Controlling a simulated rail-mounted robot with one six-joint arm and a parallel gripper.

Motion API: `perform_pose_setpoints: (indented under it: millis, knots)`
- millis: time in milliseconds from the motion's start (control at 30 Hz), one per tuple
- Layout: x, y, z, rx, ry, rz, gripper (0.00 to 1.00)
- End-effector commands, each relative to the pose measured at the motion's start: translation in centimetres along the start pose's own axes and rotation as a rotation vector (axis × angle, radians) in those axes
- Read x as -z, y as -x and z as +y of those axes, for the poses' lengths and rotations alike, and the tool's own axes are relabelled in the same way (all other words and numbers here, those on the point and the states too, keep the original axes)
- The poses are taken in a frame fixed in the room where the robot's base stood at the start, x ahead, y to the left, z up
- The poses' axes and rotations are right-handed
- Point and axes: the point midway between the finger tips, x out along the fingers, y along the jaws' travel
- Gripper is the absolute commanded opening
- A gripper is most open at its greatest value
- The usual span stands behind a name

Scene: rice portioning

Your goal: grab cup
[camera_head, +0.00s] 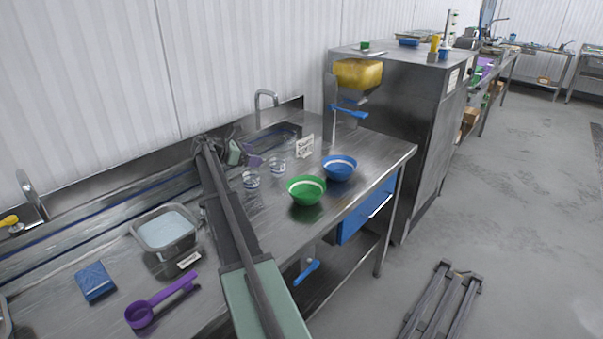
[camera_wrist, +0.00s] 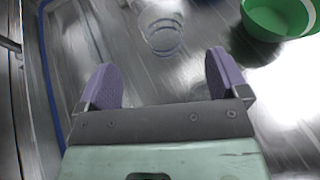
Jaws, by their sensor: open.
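Two clear cups with blue markings stand on the steel counter in the head view, a nearer one (camera_head: 251,180) and a farther one (camera_head: 278,166). My gripper (camera_head: 247,157) is at the far end of my arm, just behind and left of the cups, with its purple fingers spread. In the wrist view my gripper (camera_wrist: 162,72) is open, with nothing between its fingers. A clear cup (camera_wrist: 161,28) is ahead of the fingertips there, roughly centred between them and apart from them. I cannot tell which of the two cups this is.
A green bowl (camera_head: 306,190) and a blue bowl (camera_head: 339,167) stand right of the cups. A small white sign (camera_head: 304,146) is behind them. A tub (camera_head: 166,231), a purple scoop (camera_head: 158,303) and a blue block (camera_head: 94,281) lie left of my arm.

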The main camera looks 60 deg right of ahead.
Motion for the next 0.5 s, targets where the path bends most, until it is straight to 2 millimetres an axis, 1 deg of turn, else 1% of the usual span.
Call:
perform_pose_setpoints:
  millis: [67, 133, 167, 367, 433, 500]
  knots:
    - [-0.1, 0.0, -0.1, 0.001, -0.001, -0.001, 0.92]
    - [0.0, -0.5, -0.1, 0.001, -0.001, 0.000, 0.92]
    - [0.1, -0.9, -0.1, 0.002, -0.002, 0.000, 0.92]
    - [0.2, -4.8, -0.1, 0.002, -0.002, 0.001, 0.92]
    - [0.1, -5.5, -0.1, 0.000, -0.002, 0.001, 0.92]
    - [0.0, -5.6, -0.1, -0.001, -0.002, 0.001, 0.92]
